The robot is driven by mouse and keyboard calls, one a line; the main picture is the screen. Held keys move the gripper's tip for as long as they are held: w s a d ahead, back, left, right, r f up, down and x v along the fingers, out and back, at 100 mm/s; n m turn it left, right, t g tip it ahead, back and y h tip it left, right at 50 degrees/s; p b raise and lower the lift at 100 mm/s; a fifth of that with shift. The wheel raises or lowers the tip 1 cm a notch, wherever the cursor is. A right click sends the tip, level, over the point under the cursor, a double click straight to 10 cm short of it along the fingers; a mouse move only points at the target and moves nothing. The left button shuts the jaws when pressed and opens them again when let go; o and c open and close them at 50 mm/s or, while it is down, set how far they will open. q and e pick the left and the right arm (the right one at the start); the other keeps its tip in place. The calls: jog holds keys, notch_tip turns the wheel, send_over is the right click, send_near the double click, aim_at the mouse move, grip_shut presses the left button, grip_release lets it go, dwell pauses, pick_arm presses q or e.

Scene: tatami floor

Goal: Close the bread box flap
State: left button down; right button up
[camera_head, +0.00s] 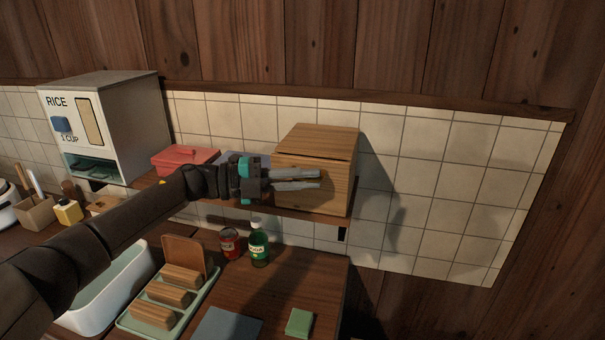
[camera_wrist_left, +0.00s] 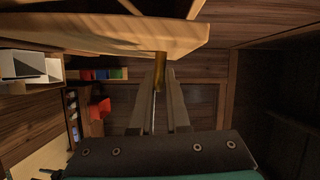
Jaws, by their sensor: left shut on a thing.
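The wooden bread box (camera_head: 318,139) sits at the right end of the wall shelf. Its front flap (camera_head: 338,190) faces me, with a thin dark gap along its top edge; I cannot tell exactly how far it is from shut. My left gripper (camera_head: 318,179) reaches in from the left, across the front of the flap. In the left wrist view, its two fingers (camera_wrist_left: 161,92) are shut on a small brass knob (camera_wrist_left: 160,62) below the pale wooden flap (camera_wrist_left: 120,30). The fingers hide part of the flap in the head view. My right gripper is not in view.
A red box (camera_head: 184,160) sits on the shelf (camera_head: 284,211) left of the bread box. A white rice dispenser (camera_head: 125,125) stands farther left. Below are a red can (camera_head: 230,244), a green bottle (camera_head: 259,245) and a green tray (camera_head: 192,317) with wooden blocks. Bare tiled wall lies to the right.

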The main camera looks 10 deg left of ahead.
pick_arm(q)
jog(key=shift+w, duration=0.5)
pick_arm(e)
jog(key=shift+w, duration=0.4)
pick_arm(q)
jog(key=shift+r, duration=0.1)
jog(key=c, duration=0.9)
grip_release()
jog(key=shift+w, duration=0.1)
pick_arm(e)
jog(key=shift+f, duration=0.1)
pick_arm(q)
jog(key=b+v, duration=0.3)
jog(key=v, duration=1.2)
jog(key=shift+a, duration=0.1)
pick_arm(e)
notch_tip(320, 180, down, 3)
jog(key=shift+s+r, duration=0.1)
